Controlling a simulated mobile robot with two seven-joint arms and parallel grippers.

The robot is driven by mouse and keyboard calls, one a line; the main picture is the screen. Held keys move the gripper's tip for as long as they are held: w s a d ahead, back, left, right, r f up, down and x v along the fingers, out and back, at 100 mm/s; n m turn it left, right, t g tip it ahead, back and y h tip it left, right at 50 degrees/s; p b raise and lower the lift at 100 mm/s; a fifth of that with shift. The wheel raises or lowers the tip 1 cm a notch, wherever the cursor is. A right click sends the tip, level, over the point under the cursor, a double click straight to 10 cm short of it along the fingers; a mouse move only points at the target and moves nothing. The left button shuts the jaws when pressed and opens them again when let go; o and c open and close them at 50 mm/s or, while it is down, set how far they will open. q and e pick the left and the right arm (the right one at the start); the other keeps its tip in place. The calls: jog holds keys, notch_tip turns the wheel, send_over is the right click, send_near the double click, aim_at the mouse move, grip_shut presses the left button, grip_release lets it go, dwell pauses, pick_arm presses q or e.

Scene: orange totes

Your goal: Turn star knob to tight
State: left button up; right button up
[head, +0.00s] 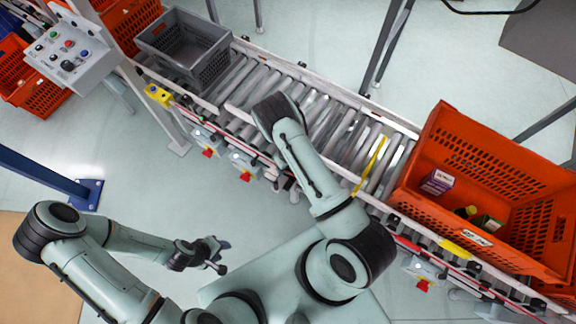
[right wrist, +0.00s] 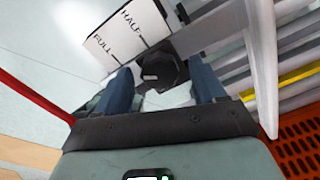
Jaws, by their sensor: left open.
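The star knob (right wrist: 163,68) shows in the right wrist view as a dark, faceted knob. It lies between the two blue fingertips of my right gripper (right wrist: 162,80); whether both fingers press on it is unclear. A white plate (right wrist: 128,32) marked HALF and FULL is just beyond the knob. In the head view the right arm reaches over the roller conveyor (head: 318,116), and its gripper and the knob are hidden. My left gripper (head: 217,257) is open and empty, low beside the base.
A grey tote (head: 187,45) sits on the conveyor's upper left. A large orange tote (head: 440,130) at right holds small boxes. A control box (head: 71,50) stands at the upper left. Clear floor lies between my left arm and the conveyor.

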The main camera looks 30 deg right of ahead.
jog(key=shift+r, duration=0.1)
notch_tip(320, 180, up, 13)
jog(key=shift+r, duration=0.15)
dwell(0.3)
dwell(0.5)
jog(key=s+f+n+g, duration=0.1)
jog(key=s+f+n, duration=0.2)
jog(key=s+n, duration=0.4)
jog(key=s+f+n+g, duration=0.1)
jog(key=s+f+n, duration=0.3)
jog(key=s+n, duration=0.3)
jog(key=s+a+r+n+t+y, duration=0.1)
jog(key=s+a+n+t+y, duration=0.1)
jog(key=a+n, duration=0.8)
jog(key=s+n+y, duration=0.1)
jog(key=s+n, duration=0.1)
jog(key=n, duration=0.5)
jog(key=shift+s+a+r+y, duration=0.2)
jog(key=shift+a+r+y, duration=0.1)
jog(key=shift+r+y, duration=0.1)
